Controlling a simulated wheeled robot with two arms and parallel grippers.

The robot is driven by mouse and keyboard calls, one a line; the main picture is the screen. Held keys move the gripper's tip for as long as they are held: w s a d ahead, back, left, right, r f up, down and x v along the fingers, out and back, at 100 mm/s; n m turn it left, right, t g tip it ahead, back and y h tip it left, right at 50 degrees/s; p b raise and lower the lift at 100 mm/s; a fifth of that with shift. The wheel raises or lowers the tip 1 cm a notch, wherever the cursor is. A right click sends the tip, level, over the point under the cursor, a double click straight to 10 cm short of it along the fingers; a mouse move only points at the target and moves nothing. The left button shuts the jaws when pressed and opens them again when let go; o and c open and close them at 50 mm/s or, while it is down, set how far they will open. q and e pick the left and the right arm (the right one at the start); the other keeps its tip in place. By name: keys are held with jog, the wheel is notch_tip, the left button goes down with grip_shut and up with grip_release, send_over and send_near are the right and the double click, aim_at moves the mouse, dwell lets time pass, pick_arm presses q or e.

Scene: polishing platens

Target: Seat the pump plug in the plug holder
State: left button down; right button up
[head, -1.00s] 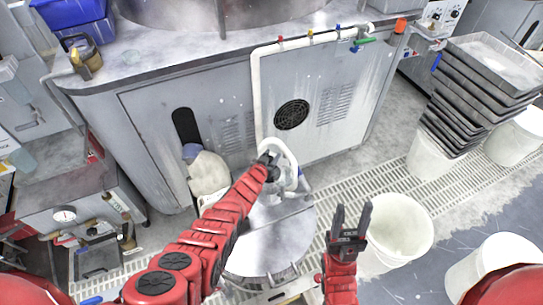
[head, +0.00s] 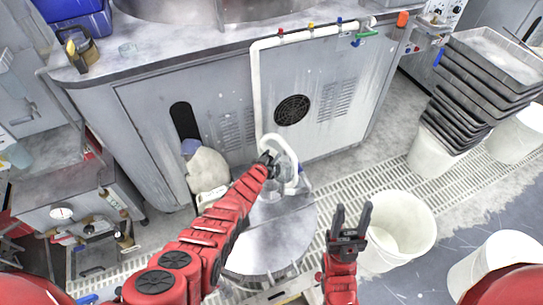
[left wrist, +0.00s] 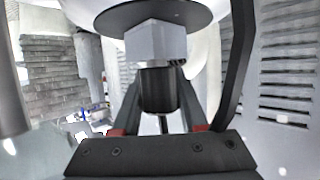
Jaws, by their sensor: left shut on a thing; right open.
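My left gripper (head: 268,160) is above the metal-lidded drum (head: 265,240), beside a white loop (head: 288,155) of hose or tubing. In the left wrist view, its fingers (left wrist: 160,110) are shut on a part with a grey block (left wrist: 155,43) and a black round lower piece (left wrist: 158,90), under a dark disc. I take this part to be the pump plug; in the head view the gripper and white loop mostly hide it. I cannot make out the plug holder with certainty. My right gripper (head: 351,218) is open and empty, in front of a white bucket (head: 400,225).
A grey cabinet (head: 240,95) with a round vent and white pipe (head: 257,95) stands behind the drum. Stacked black trays (head: 470,110) and white buckets are at right. A cart (head: 65,190) with gauges is at left. Floor grating (head: 350,185) is partly clear.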

pick_arm(q)
jog(key=shift+f, duration=0.2)
jog(key=shift+c, duration=1.8)
grip_release()
jog(key=shift+r, duration=0.1)
jog(key=p+v, duration=0.6)
jog(key=p, duration=0.1)
jog(key=p+v, duration=0.3)
jog(key=shift+w+d+r+p, duration=0.1)
jog(key=shift+w+r+p, duration=0.05)
jog(key=shift+r+p, duration=0.15)
jog(key=f+p+v, duration=0.1)
jog(key=p+v, duration=0.4)
jog(key=v, duration=0.3)
jog(key=shift+s+r, duration=0.15)
jog(key=shift+s, duration=0.2)
